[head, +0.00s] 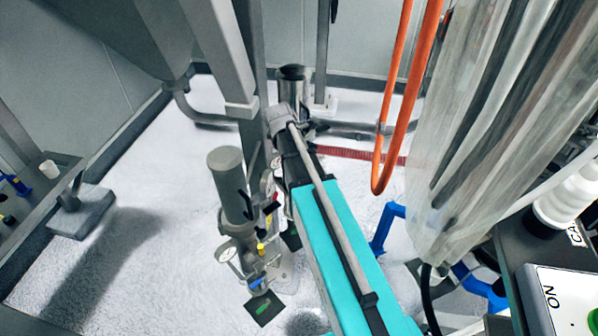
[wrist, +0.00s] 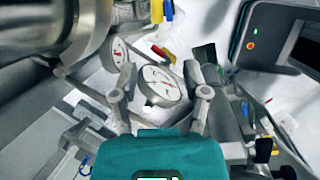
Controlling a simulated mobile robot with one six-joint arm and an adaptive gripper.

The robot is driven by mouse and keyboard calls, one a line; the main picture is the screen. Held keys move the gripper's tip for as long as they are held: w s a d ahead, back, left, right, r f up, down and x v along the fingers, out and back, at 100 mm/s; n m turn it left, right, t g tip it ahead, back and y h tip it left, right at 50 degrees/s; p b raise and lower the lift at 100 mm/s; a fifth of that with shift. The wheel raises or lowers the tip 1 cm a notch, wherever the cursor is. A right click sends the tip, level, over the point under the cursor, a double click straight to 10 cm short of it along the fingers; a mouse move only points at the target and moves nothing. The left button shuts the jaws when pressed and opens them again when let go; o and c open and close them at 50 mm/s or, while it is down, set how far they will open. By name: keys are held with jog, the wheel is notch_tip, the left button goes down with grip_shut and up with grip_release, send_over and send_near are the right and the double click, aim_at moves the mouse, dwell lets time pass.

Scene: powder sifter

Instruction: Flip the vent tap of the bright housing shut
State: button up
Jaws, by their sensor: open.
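In the head view a shiny steel cylinder with a dark top (head: 293,88), seemingly the bright housing, stands behind my arm, its lower part hidden. In the wrist view a large shiny metal cylinder (wrist: 70,32) fills the upper left. Two round white gauges, the nearer one (wrist: 162,88) and a farther one (wrist: 118,52), lie beyond my gripper (wrist: 160,78). A small red tap handle (wrist: 164,53) shows just above the nearer gauge, with yellow and blue handles at the top edge. I cannot tell which is the vent tap. My gripper is open, its fingers apart with nothing held.
A matte grey housing (head: 228,185) with a gauge and yellow and blue handles stands left of my arm. An orange hose (head: 393,95) hangs to the right, beside clear plastic sheeting (head: 490,120). A dark box (wrist: 283,37) is at the wrist view's upper right.

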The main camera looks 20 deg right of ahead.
jog(key=shift+a+h, duration=0.7)
jog(key=shift+a, duration=0.05)
jog(key=shift+f+b, duration=0.1)
jog(key=shift+b, duration=0.25)
jog(key=b+x, duration=1.2)
jog(key=x, duration=0.1)
jog(key=shift+w+d+f, duration=0.15)
jog(key=shift+w+f, duration=0.1)
jog(key=shift+w, duration=0.05)
grip_shut()
dwell(0.5)
